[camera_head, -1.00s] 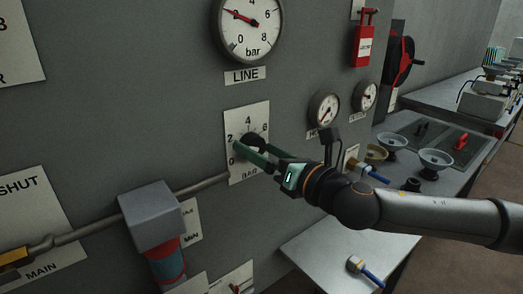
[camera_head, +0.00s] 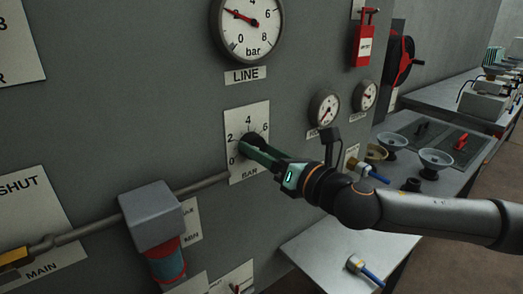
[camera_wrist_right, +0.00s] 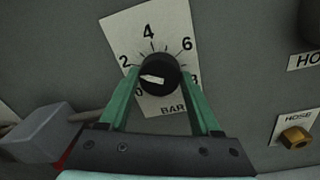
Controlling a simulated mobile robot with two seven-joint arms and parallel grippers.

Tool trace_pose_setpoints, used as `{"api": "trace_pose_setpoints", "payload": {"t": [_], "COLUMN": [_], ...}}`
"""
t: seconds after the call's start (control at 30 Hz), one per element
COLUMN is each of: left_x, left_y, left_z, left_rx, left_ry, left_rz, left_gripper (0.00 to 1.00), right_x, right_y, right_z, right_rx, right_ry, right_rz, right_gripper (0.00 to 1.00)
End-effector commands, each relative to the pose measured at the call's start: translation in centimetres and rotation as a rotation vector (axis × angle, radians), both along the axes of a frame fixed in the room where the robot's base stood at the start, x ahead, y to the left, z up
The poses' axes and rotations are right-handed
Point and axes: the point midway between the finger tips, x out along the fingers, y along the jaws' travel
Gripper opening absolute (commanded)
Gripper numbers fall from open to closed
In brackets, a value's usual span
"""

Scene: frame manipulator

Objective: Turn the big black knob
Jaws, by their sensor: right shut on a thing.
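The big black knob (camera_head: 252,142) sits on a white dial plate (camera_head: 262,117) marked in bar, on the grey wall panel. My right gripper (camera_head: 258,150) is shut on the knob, and its green fingers partly cover the knob in the head view. In the right wrist view the knob (camera_wrist_right: 158,75) sits between the two green fingertips (camera_wrist_right: 160,78). Its white pointer points left, between the 0 and the 2. My left gripper is not in view.
A LINE gauge (camera_head: 247,28) above the dial has its red needle near 2. A grey block (camera_head: 152,215) on a pipe is at lower left. Two small gauges (camera_head: 325,108) are right of the dial. A bench with white bowls (camera_head: 436,160) stands at the right.

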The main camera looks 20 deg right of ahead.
Motion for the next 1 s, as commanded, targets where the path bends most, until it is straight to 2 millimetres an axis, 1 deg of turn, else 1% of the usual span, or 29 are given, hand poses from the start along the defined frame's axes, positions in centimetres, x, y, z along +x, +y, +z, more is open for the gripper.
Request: {"api": "trace_pose_setpoints", "payload": {"t": [0.17,0.37,1.0], "left_x": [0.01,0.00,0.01], "left_y": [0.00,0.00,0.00], "left_z": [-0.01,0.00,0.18], "left_rx": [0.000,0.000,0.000], "left_ry": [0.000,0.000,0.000], "left_rz": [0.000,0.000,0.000], "left_gripper": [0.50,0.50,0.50], "right_x": [0.01,0.00,-0.02], "right_y": [-0.01,0.00,0.08], "right_z": [-0.16,-0.28,-0.40], "right_rx": [0.049,0.168,0.734], "right_ry": [0.021,0.066,0.272], "right_rz": [-0.001,-0.001,0.000], "right_gripper": [0.09,0.09,0.09]}}
